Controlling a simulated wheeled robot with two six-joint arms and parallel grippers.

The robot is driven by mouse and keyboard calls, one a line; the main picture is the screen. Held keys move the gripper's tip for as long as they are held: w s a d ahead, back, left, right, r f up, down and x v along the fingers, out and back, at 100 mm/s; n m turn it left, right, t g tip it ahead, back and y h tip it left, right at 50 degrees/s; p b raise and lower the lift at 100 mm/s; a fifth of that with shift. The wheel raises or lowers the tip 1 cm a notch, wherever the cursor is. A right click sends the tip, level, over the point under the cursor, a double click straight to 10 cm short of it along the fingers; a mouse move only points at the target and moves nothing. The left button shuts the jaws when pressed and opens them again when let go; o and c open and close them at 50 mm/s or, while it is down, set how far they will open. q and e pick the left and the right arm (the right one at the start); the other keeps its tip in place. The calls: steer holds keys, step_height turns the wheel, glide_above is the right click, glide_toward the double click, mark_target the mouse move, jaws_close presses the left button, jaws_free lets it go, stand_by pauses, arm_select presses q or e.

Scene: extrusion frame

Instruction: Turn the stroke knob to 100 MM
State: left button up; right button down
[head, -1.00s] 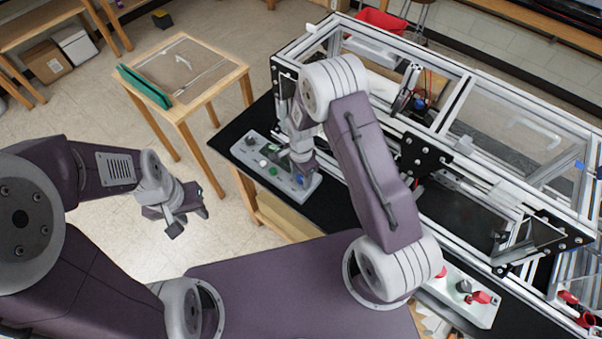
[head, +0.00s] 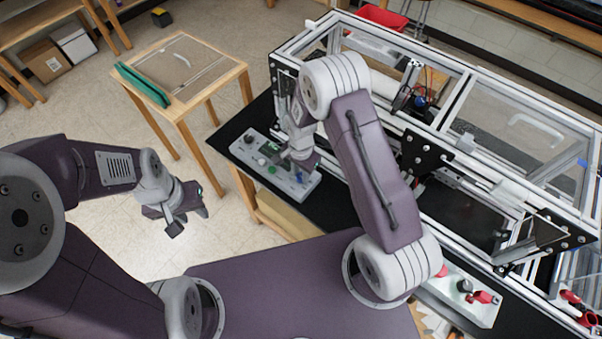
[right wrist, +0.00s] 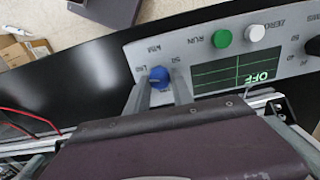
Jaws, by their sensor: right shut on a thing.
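A blue knob (right wrist: 159,76) sits on the grey control panel (right wrist: 200,75), with MM and other small print around it. It also shows in the head view (head: 299,178). My right gripper (right wrist: 161,88) is shut on the blue knob, one finger on each side. The print is upside down in the right wrist view, and I cannot read the knob's setting for sure. My left gripper (head: 188,222) hangs open and empty over the floor, away from the panel.
The panel also has a green button (right wrist: 222,38), a white button (right wrist: 254,33), a dark screen with green OFF (right wrist: 228,73) and a black knob (right wrist: 313,46) at the edge. The extrusion frame (head: 440,130) stands close behind my right arm. A wooden table (head: 190,75) stands left.

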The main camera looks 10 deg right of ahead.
steer(key=n+b, duration=0.1)
steer(key=n, duration=0.4)
steer(key=shift+w+n, duration=0.1)
steer(key=shift+n, duration=0.2)
steer(key=n+b, duration=0.1)
steer(key=n, duration=0.9)
steer(key=shift+n+b, duration=0.3)
steer(key=shift+n, duration=2.3)
steer(key=c, duration=1.1)
jaws_free()
steer(key=shift+r, duration=0.1)
